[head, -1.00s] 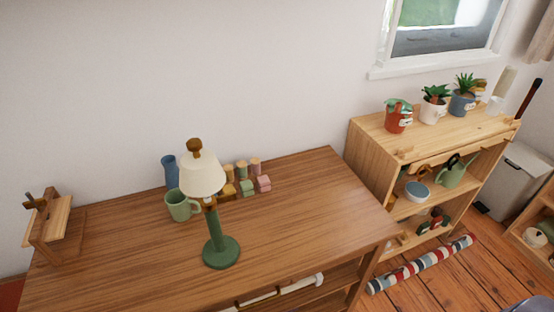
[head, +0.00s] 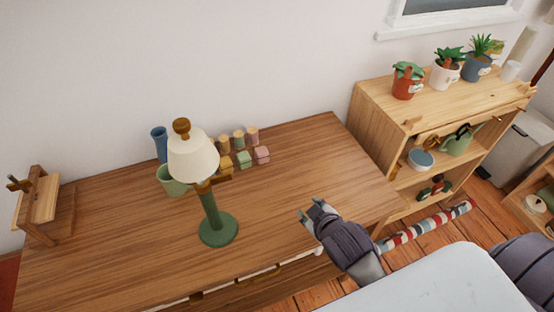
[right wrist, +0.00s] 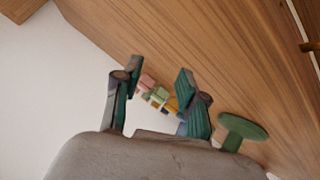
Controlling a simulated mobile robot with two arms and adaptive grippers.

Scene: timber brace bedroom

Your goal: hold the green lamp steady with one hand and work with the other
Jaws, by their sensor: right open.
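The green lamp (head: 211,214) stands upright on the wooden desk (head: 285,180), with a round green base, a green stem and a cream shade (head: 193,158) topped by a brown knob. My right gripper (head: 312,213) is over the desk's front right part, to the right of the lamp and apart from it. It is open and empty. In the right wrist view its two fingers (right wrist: 155,90) are spread, and the lamp's green base (right wrist: 243,126) shows to the right of them. My left gripper is not in view.
Behind the lamp are a green mug (head: 170,181), a blue vase (head: 160,143) and several colored blocks (head: 244,158). A wooden stand (head: 40,204) is at the desk's left end. A shelf with potted plants (head: 383,105) stands right. The desk's right half is mostly clear.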

